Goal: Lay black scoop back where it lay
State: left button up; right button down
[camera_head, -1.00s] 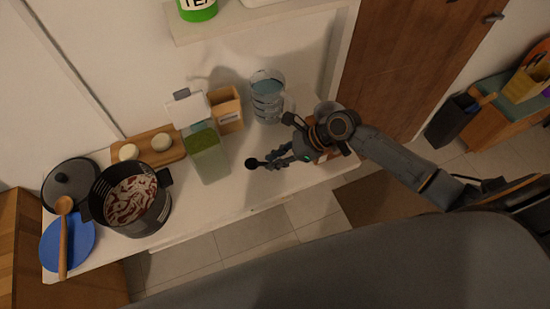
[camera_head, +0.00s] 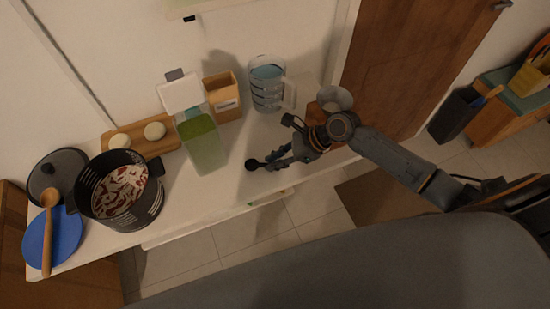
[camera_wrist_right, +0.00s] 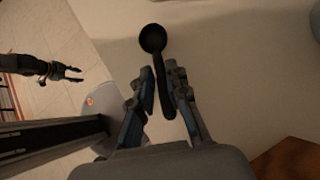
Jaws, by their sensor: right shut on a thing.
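The black scoop (camera_head: 252,164) is at the front middle of the white counter, right of the green-filled container. My right gripper (camera_head: 281,157) is shut on its handle, and the bowl points left in the head view. In the right wrist view the scoop's round bowl (camera_wrist_right: 153,39) extends past the fingertips (camera_wrist_right: 162,72), with its handle between the fingers. Whether the scoop touches the counter is hard to tell. My left gripper (camera_wrist_right: 67,74) shows only in the right wrist view, over the floor, with its fingers apart and empty.
The green-filled container (camera_head: 202,145), a wooden box (camera_head: 222,98) and a water jug (camera_head: 267,85) stand behind the scoop. A grey bowl (camera_head: 335,97) is behind my right wrist. A pot (camera_head: 122,190) and blue plate (camera_head: 55,240) are left. Counter before the container is clear.

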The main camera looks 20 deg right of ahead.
jog(key=shift+f, duration=0.4)
jog(key=c, duration=1.2)
grip_release()
jog(key=shift+r, duration=0.1)
notch_tip(320, 180, up, 10)
jog(key=shift+f, duration=0.1)
